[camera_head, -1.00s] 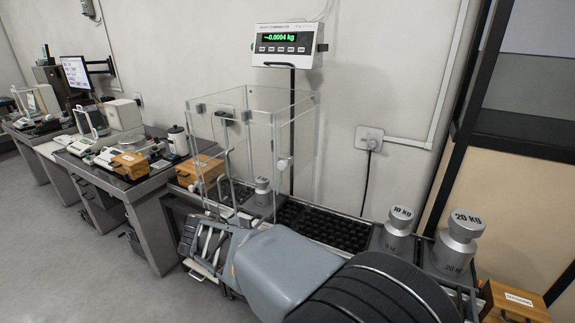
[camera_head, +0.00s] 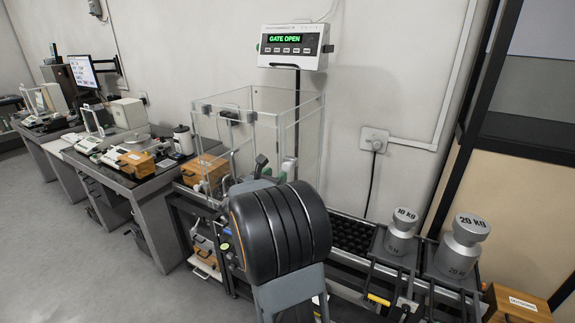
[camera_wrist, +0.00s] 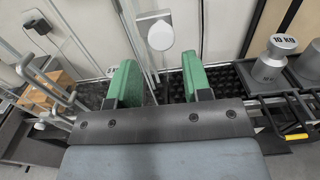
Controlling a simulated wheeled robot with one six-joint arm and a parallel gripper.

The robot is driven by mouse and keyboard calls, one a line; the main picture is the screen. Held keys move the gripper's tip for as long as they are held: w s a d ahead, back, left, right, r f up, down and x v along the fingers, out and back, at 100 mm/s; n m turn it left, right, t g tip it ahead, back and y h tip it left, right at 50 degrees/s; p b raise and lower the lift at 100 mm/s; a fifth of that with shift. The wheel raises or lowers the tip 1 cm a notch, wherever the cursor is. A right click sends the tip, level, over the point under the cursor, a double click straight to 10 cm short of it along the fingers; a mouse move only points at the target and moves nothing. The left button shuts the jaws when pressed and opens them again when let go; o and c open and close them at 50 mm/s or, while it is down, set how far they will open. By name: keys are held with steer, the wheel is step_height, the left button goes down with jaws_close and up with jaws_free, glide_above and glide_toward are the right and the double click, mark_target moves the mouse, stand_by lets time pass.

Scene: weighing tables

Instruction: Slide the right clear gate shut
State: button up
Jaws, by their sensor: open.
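The clear weighing enclosure (camera_head: 240,125) stands on the bench. Its right clear gate is hard to separate from the other panes. A white round knob (camera_wrist: 160,36) shows beyond my gripper (camera_wrist: 160,84) in the wrist view, in line with the space between the fingers; a white knob (camera_head: 289,165) also shows at the enclosure's right side in the head view. My gripper is open, with two green fingers apart and nothing between them. In the head view my wrist hides much of the gripper and the enclosure's lower front. The display (camera_head: 285,39) reads GATE OPEN.
A 10 KG weight (camera_head: 402,232) and a 20 KG weight (camera_head: 462,245) stand right of the enclosure. Between them and the enclosure lies a black studded bed (camera_head: 352,235). A wooden box (camera_head: 203,170) is at left. A wall socket (camera_head: 374,139) with a cable is behind.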

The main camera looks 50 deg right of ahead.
mark_target(285, 167)
steer(key=p+x, duration=0.1)
steer(key=x, duration=0.6)
steer(key=shift+d, duration=0.25)
